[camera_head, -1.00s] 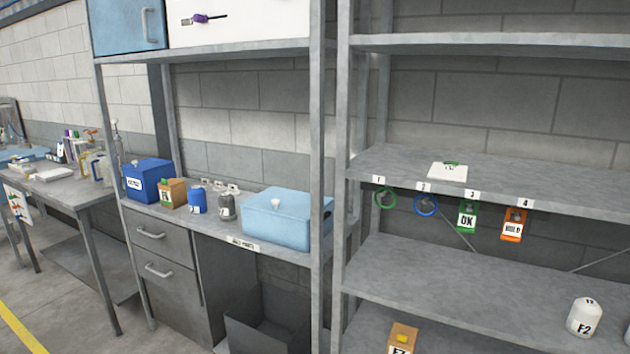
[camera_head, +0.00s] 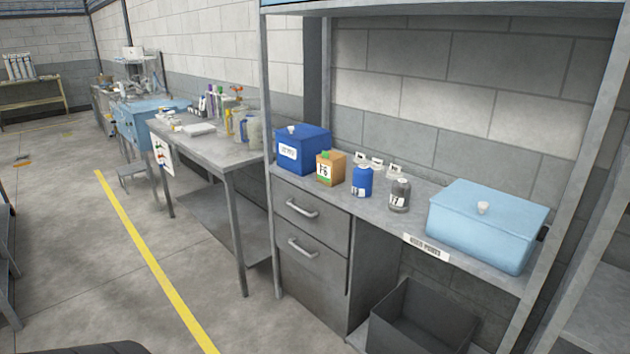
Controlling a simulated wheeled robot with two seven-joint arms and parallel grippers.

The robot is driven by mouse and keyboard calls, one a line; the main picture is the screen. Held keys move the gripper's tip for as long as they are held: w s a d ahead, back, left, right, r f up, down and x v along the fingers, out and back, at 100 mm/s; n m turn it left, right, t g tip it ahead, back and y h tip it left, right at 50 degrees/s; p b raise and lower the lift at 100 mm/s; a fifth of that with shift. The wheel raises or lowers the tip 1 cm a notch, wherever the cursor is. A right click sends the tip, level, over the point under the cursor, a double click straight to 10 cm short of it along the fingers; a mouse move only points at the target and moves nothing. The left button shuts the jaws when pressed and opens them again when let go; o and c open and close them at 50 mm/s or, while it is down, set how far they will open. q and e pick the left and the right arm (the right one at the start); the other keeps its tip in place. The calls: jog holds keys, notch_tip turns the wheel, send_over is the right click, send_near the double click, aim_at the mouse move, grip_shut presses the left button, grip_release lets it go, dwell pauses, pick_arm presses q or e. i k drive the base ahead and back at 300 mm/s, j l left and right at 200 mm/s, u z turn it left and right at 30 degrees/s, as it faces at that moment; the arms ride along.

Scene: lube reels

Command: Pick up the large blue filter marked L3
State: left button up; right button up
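A blue cylindrical filter (camera_head: 362,181) with a small white label stands upright on the grey shelf unit's worktop (camera_head: 405,223). Its label is too small to read with certainty. A dark grey one (camera_head: 399,196) with a white label stands just right of it. An orange-brown box (camera_head: 330,169) with a green top and a white label stands to its left. Neither of my grippers shows in the head view.
A dark blue box (camera_head: 302,150) and a light blue lidded box (camera_head: 487,227) stand on the same worktop. Drawers (camera_head: 311,212) and an open dark bin (camera_head: 422,320) are below. A bench (camera_head: 215,150) with bottles stands left. Floor left of the yellow line (camera_head: 150,255) is largely clear.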

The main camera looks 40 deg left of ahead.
aim_at(364, 175)
jog(key=j, duration=0.5)
jog(key=i+j+u, duration=0.1)
jog(key=j, duration=0.35)
jog(key=i+j, duration=0.1)
jog(key=j, duration=0.35)
jog(key=i+j+u, duration=0.15)
jog(key=j, duration=0.8)
